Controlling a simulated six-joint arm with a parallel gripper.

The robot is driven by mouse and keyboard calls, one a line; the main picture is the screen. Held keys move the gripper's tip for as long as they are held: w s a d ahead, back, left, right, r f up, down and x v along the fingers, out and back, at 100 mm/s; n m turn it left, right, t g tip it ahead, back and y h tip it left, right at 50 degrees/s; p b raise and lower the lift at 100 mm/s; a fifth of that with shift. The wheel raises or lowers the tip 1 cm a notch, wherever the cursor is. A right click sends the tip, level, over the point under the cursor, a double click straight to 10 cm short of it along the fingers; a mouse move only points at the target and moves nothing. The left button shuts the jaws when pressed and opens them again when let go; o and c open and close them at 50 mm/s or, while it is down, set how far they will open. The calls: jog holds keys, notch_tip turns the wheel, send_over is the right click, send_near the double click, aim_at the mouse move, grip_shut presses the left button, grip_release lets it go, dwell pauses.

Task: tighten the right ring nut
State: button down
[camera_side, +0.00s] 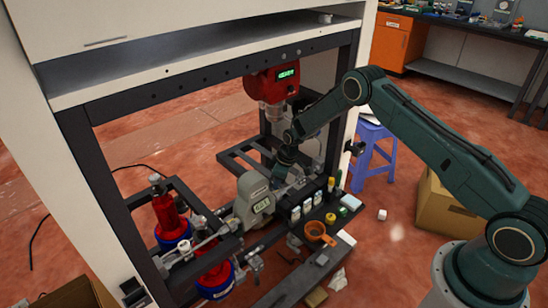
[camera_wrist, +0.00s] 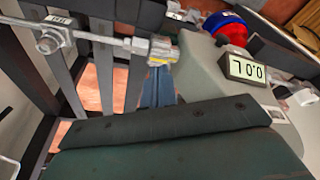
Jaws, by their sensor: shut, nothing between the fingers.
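My gripper (camera_wrist: 160,72) is shut and empty in the wrist view, its blue-grey fingers ending just below a metal fitting with a yellow band (camera_wrist: 162,52). I cannot tell whether the fingers touch it. A metal rod runs left from this fitting to a clamp with a hex nut (camera_wrist: 49,43). Which of these parts is the right ring nut is not clear. In the side view my gripper is inside the dark frame, behind the grey unit with a display (camera_side: 262,206), and its fingertips are hidden. The same unit's display shows in the wrist view (camera_wrist: 245,69).
A red device with a green display (camera_side: 287,76) hangs above my wrist. Red bottles with blue bases (camera_side: 170,222) stand at left. Dark frame bars (camera_side: 112,205) surround the work.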

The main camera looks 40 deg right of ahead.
jog(key=shift+w+a+v, duration=0.1)
jog(key=shift+w+v, duration=0.1)
jog(key=shift+v, duration=0.7)
jog(key=shift+w+a+v, duration=0.1)
jog(key=shift+w+v, duration=0.05)
jog(key=shift+v, duration=0.75)
jog(key=shift+w+a+v, duration=0.1)
jog(key=shift+w+v, duration=0.1)
jog(key=shift+v, duration=0.65)
jog(key=shift+r, duration=0.2)
